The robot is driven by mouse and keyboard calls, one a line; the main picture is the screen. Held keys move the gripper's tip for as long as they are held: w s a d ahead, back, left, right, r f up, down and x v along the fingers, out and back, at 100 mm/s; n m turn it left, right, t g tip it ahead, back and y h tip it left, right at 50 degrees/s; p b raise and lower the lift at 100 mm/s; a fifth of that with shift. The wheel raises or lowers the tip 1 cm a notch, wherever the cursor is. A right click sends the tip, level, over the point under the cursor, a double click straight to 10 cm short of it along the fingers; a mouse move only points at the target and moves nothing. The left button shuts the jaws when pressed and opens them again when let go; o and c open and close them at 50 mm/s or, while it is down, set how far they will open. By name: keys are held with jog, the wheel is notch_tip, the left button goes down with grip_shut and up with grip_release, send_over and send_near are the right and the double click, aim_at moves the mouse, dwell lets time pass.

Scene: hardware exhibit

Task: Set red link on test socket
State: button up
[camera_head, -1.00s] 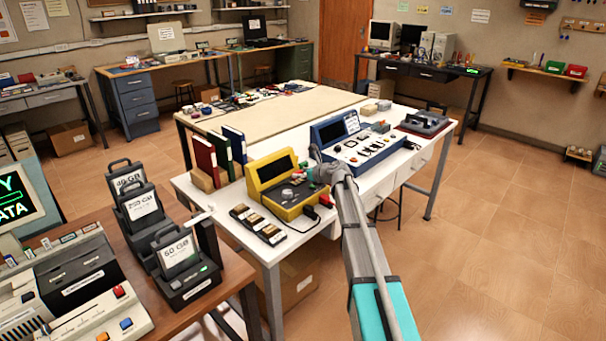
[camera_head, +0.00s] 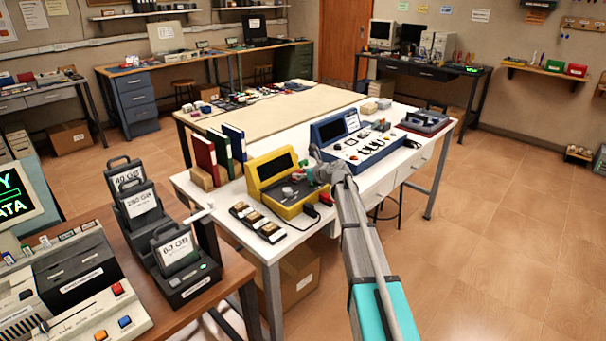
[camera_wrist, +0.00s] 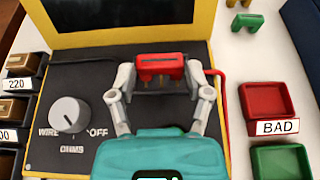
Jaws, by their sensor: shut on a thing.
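The red link (camera_wrist: 160,63) is between the two fingertips of my gripper (camera_wrist: 160,80) in the wrist view. Its gold pins face the gripper side of the picture. My gripper is shut on it, one finger at each end. Link and gripper are over the dark panel of the yellow tester (camera_wrist: 213,12), below its black screen. The test socket is not clearly visible; I cannot tell whether the pins touch it. In the head view, my gripper (camera_head: 326,168) reaches to the right side of the yellow tester (camera_head: 253,186), and the link is too small to make out surely.
A grey knob (camera_wrist: 69,114) stands left of my gripper. A red tray marked BAD (camera_wrist: 270,103) and a green tray (camera_wrist: 281,163) lie to the right. A green link (camera_wrist: 247,21) lies beyond them. The blue console (camera_head: 322,134) stands behind my gripper.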

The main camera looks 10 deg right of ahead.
jog(key=shift+f, duration=0.2)
jog(key=o, duration=0.7)
jog(key=shift+c, duration=0.2)
jog(key=shift+s+r, duration=0.1)
jog(key=shift+s, duration=0.05)
jog(key=shift+p+v, duration=1.95)
jog(key=shift+v, duration=3.45)
